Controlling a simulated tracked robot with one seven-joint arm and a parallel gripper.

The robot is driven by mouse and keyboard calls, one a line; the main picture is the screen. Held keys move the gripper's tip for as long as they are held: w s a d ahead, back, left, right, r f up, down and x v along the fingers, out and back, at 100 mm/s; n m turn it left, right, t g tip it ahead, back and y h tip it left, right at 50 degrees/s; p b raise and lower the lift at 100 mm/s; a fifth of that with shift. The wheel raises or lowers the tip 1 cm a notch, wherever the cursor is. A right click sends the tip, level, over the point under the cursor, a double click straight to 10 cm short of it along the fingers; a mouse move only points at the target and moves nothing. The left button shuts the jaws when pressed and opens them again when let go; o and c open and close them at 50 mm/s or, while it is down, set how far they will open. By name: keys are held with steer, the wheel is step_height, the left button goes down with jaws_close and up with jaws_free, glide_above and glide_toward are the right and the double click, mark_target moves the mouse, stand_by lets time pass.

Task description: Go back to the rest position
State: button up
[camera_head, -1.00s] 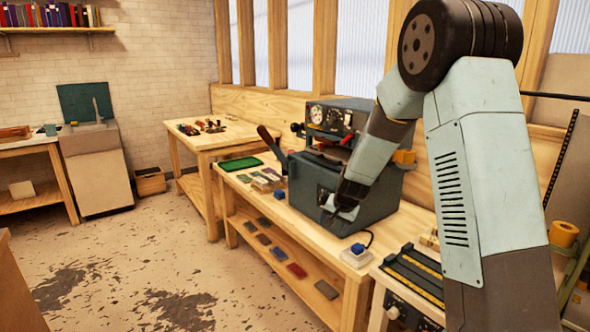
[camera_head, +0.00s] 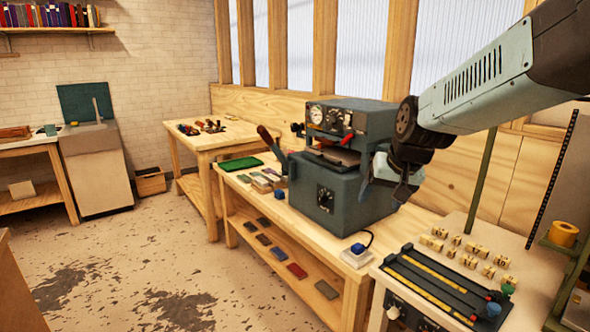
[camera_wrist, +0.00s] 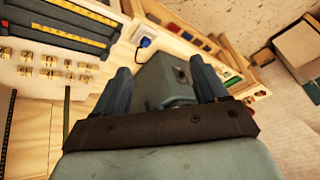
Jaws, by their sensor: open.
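My gripper (camera_head: 403,190) is at the right side of the dark grey press machine (camera_head: 345,190) on the workbench, with my arm reaching in from the upper right. In the wrist view the two blue-grey fingers of my gripper (camera_wrist: 163,72) stand wide apart with nothing held between them. The grey machine body (camera_wrist: 165,82) shows beyond and between them. Whether the fingers touch the machine cannot be told. A yellow-orange foil roll (camera_head: 564,233) sits on a stand at the far right, apart from my gripper.
A small box with a blue button (camera_head: 357,254) stands on the bench's front edge. A black tray with yellow rails (camera_head: 430,285) and several small blocks (camera_head: 470,252) lie on the right-hand table. A wooden wall runs behind. The floor (camera_head: 150,255) at left is clear.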

steer(key=s+d+r, duration=0.1)
steer(key=s+d, duration=0.1)
steer(key=s, duration=0.6)
steer(key=s+d+r+n+h, duration=0.1)
steer(key=s+d+r, duration=0.1)
steer(key=s, duration=0.6)
steer(key=shift+s+d+f, duration=0.15)
steer(key=shift+s, duration=0.45)
